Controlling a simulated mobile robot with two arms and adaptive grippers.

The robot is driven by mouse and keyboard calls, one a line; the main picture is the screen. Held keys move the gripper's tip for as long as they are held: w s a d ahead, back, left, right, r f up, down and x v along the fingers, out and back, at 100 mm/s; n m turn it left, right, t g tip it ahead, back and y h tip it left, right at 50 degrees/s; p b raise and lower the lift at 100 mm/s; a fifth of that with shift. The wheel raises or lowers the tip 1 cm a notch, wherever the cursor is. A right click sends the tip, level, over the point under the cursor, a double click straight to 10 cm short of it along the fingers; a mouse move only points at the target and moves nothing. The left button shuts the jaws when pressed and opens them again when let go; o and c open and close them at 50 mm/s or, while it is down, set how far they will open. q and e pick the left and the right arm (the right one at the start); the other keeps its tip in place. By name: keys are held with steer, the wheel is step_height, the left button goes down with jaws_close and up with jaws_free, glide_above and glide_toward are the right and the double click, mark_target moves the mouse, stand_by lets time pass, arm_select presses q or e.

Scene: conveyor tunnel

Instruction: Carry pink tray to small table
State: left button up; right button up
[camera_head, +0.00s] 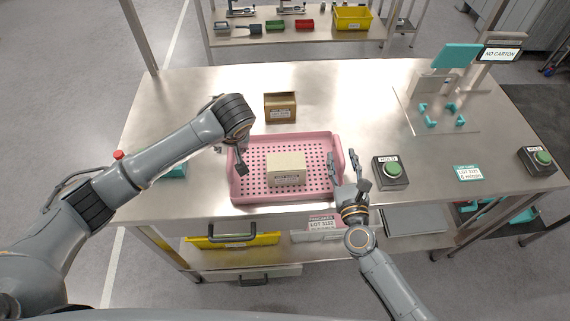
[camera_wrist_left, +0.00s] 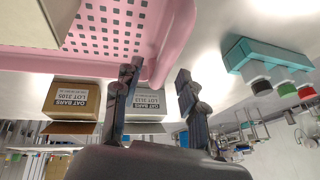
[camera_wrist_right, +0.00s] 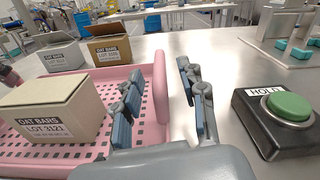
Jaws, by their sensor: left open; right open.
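The pink tray (camera_head: 240,190) lies flat on the steel bench, with one closed tan carton (camera_head: 286,168) on its perforated floor. The right wrist view shows the carton (camera_wrist_right: 45,115) labelled OAT BARS, LOT 3121. My left gripper (camera_head: 231,160) is open at the tray's left side; in the left wrist view its fingers (camera_wrist_left: 158,85) are on either side of the tray's end wall. My right gripper (camera_head: 347,168) is open at the right side; in the right wrist view its fingers (camera_wrist_right: 158,90) are apart, with the tray's side wall (camera_wrist_right: 160,95) between them. I cannot tell which thing is the small table.
An open brown carton (camera_head: 280,108) stands behind the tray. A black box with a green HOLD button (camera_head: 390,172) is close right of my right gripper. A teal-topped fixture (camera_head: 455,60) stands at the back right. A shelf with a yellow bin (camera_head: 353,18) is beyond the bench.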

arm_select(q)
steer(key=shift+x, duration=0.9)
arm_select(e)
steer(key=shift+w+a, duration=0.15)
steer(key=shift+w, duration=0.75)
arm_select(q)
jaws_close()
arm_select(e)
jaws_close()
